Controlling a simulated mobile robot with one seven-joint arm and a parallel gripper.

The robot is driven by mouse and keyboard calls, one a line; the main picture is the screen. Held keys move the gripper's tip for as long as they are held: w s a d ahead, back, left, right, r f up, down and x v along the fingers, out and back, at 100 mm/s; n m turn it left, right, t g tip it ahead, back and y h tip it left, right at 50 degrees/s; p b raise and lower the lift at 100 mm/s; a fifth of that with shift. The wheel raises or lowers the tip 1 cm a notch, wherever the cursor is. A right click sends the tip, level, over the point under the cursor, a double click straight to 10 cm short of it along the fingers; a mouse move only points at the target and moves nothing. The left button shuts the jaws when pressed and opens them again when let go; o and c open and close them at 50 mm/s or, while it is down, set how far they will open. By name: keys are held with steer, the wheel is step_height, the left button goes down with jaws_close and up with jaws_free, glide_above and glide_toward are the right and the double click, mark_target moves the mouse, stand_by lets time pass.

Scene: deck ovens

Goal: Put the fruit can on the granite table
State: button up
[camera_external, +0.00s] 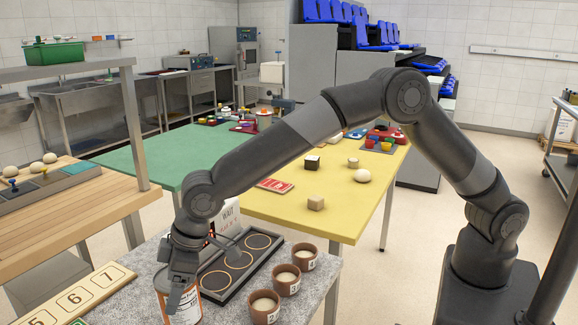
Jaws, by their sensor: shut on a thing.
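The fruit can (187,308) is a metal can with an orange and white label, at the bottom of the view, left of centre. My gripper (178,290) points down over it and is shut on it, with a finger in front of the can's side. The can appears upright. The granite table (322,272) is the grey speckled surface around and behind it. The can's base is cut off by the frame's lower edge, so I cannot tell whether it touches the table.
A dark tray with ringed wells (238,264) lies right of the can. Brown cups (287,280) stand in a row further right. A numbered wooden board (72,298) lies left. A box with lettering (224,215) stands behind the gripper. The yellow table (335,222) is beyond.

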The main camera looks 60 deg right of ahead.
steer(key=shift+f, duration=1.2)
steer(key=shift+f, duration=0.1)
steer(key=o, duration=1.5)
steer(key=shift+f, duration=0.1)
steer(key=shift+c, duration=0.2)
steer(key=v, duration=1.2)
steer(key=shift+d+r, duration=0.1)
steer(key=shift+r, duration=0.1)
